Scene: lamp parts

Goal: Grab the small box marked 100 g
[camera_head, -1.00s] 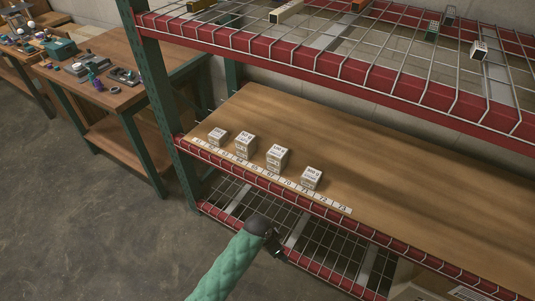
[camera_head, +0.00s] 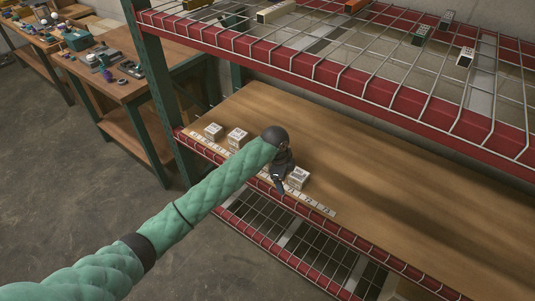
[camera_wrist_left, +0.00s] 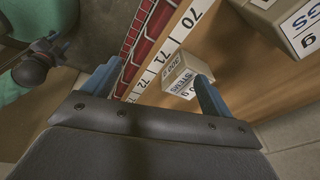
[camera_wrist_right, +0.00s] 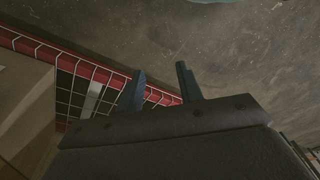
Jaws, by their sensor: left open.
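Small pale boxes with black print stand in a row on the wooden shelf (camera_head: 400,200): a far-left one (camera_head: 213,130), a second (camera_head: 236,137) and a right-end one (camera_head: 299,177). My left gripper and arm hide the third in the head view. The weight marks are too small to read there. My left gripper (camera_head: 281,188) is over the front edge beside the right-end box. In the left wrist view it is open (camera_wrist_left: 155,85), with that box (camera_wrist_left: 180,75) beyond the fingers; its printed weight is not clear. My right gripper (camera_wrist_right: 162,85) is open and empty, below the shelf.
A strip of number labels (camera_wrist_left: 160,55) runs along the shelf front beside the red rail (camera_head: 350,240). A wire shelf (camera_head: 380,50) hangs above with more small boxes (camera_head: 465,57). Another box (camera_wrist_left: 300,25) is close by in the left wrist view. The shelf's right side is clear.

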